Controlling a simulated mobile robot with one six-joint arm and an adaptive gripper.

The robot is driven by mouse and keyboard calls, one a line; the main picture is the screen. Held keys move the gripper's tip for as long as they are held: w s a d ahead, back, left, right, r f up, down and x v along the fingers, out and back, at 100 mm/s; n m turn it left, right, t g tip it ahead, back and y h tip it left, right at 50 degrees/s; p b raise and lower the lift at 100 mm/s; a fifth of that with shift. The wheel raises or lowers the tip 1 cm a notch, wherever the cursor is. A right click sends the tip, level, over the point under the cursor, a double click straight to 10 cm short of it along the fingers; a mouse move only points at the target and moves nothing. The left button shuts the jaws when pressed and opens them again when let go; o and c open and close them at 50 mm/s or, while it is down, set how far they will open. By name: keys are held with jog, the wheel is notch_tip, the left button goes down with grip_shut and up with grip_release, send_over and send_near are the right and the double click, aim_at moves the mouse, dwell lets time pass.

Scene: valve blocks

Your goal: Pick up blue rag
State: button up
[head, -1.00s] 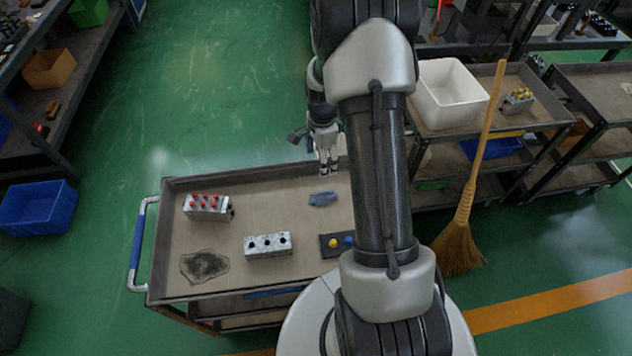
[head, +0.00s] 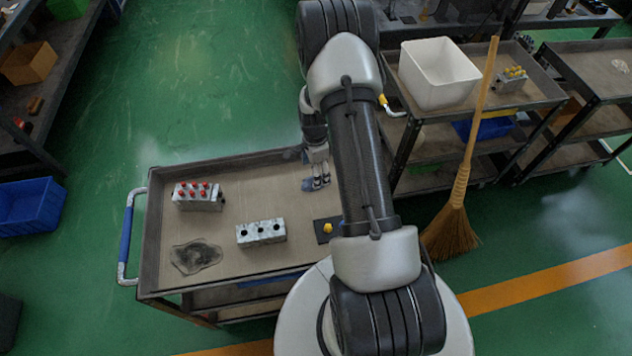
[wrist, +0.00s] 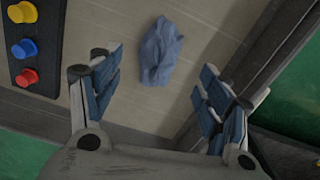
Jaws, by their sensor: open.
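The blue rag (wrist: 160,52) lies crumpled on the cart's top tray in the wrist view, ahead of and between my open fingers. My gripper (wrist: 158,88) is open and empty, with blue pads on both fingers. In the head view my gripper (head: 317,183) is low over the tray's far right part.
The tray's raised rim (wrist: 270,62) runs close to one finger. A broom (head: 462,185) stands right.

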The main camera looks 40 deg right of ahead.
notch_tip(320, 180, down, 5)
jog(key=shift+s+d+r+b, duration=0.1)
jog(key=shift+s+r+b, duration=0.05)
jog(key=shift+b, duration=0.55)
jog(key=shift+c, duration=0.3)
jog(key=c, duration=1)
jog(key=shift+r, duration=0.15)
jog(key=shift+c, duration=0.2)
notch_tip(320, 180, up, 20)
jog(key=p, duration=0.4)
jog(key=shift+p, duration=0.35)
